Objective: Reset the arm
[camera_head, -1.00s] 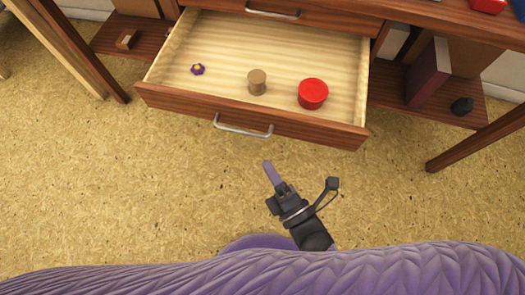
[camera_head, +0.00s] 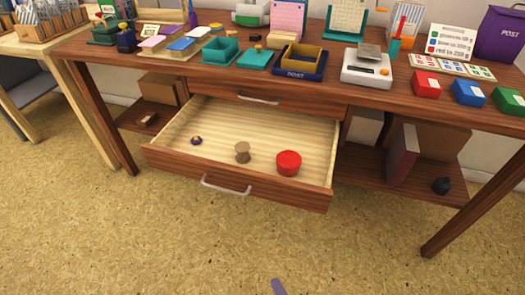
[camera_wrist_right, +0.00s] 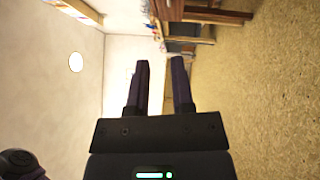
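My right gripper shows in the right wrist view (camera_wrist_right: 161,64) with its two dark fingers apart and nothing between them. In the head view only a purple fingertip of it (camera_head: 279,287) shows at the bottom edge, over the floor and well in front of the drawer. My left gripper is not in view. The drawer (camera_head: 230,186) under the desk is pulled open. It holds a red round tin (camera_head: 289,163), a small wooden stamp-like piece (camera_head: 242,152) and a small purple and yellow item (camera_head: 196,141).
The desk top (camera_head: 345,95) carries a teal tray (camera_head: 221,50), a navy POST tray (camera_head: 299,62), a white scale (camera_head: 367,68) and red (camera_head: 426,85), blue (camera_head: 468,92) and green (camera_head: 510,101) boxes. The floor (camera_head: 150,240) in front is clear.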

